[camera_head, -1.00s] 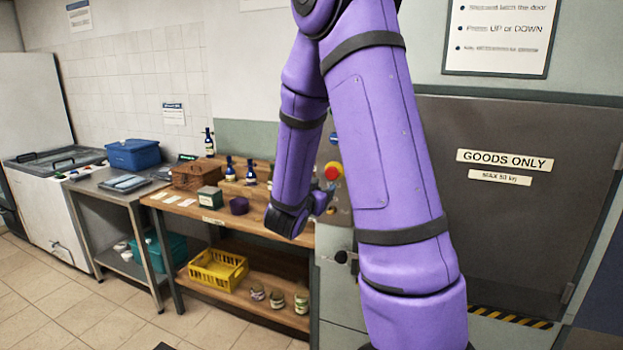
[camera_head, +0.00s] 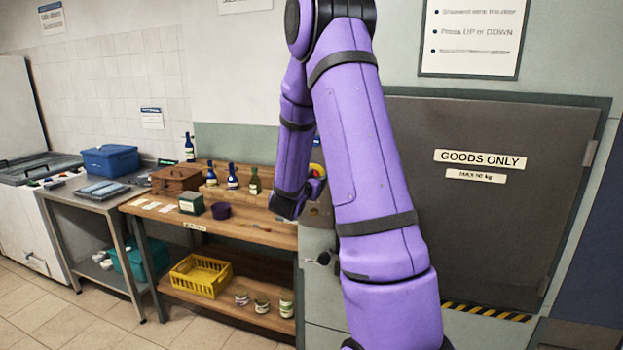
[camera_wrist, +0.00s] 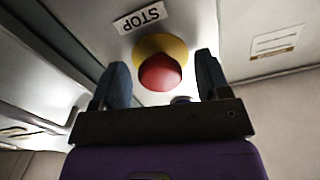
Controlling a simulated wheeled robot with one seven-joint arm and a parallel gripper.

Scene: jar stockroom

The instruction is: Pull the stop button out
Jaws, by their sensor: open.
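The stop button is a red mushroom head (camera_wrist: 160,73) on a yellow collar, under a STOP label (camera_wrist: 141,18) in the wrist view. My gripper (camera_wrist: 162,82) is open, with one dark finger on each side of the red head in that picture. I cannot tell whether the fingers touch it or how far apart they are in depth. In the head view my arm hides most of the button; a sliver of red and yellow (camera_head: 316,170) shows beside my wrist, and my fingertips are hidden.
A grey goods lift door (camera_head: 480,220) marked GOODS ONLY is at the right.

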